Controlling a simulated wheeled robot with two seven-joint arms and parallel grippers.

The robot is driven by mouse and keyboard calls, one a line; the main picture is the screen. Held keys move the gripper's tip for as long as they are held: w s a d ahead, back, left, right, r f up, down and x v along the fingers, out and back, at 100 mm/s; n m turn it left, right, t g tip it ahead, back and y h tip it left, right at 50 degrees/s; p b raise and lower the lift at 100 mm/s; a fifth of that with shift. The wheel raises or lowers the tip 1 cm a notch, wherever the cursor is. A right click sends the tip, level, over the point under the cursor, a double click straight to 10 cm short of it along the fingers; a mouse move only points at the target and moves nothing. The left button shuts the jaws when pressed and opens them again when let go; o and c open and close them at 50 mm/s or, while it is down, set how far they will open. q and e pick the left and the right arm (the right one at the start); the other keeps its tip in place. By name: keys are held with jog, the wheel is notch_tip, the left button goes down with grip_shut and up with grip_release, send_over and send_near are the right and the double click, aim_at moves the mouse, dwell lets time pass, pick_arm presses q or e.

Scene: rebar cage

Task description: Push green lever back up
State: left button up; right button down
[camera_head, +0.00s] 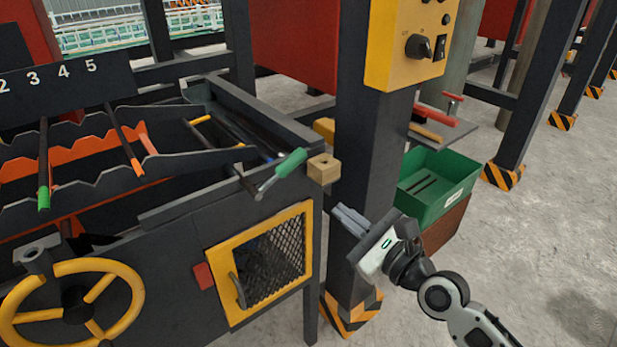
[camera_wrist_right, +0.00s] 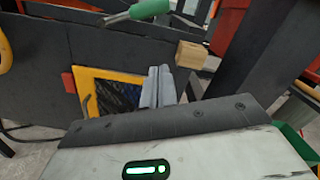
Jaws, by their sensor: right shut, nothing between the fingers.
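The green lever (camera_head: 282,171) has a green grip on a short metal arm and sits on the front right of the dark machine. It points to the upper right in the head view. In the right wrist view the lever (camera_wrist_right: 140,12) shows at the top, beyond my fingers. My right gripper (camera_head: 345,214) is shut and empty, below and to the right of the lever and apart from it. Its closed fingers (camera_wrist_right: 158,86) show in the right wrist view. My left gripper is not in view.
A wooden block (camera_head: 323,169) is just right of the lever. A dark post (camera_head: 364,140) with a yellow control box (camera_head: 408,40) stands behind my right gripper. A yellow-framed mesh door (camera_head: 262,262), a yellow handwheel (camera_head: 72,304) and a green bin (camera_head: 437,178) are nearby.

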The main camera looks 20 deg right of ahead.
pick_arm(q)
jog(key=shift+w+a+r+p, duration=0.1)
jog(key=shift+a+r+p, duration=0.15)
jog(key=shift+p, duration=0.9)
pick_arm(e)
jog(key=w+a+r, duration=0.4)
jog(key=w, duration=0.3)
jog(key=shift+w+a, duration=0.15)
jog(key=shift+a, duration=0.2)
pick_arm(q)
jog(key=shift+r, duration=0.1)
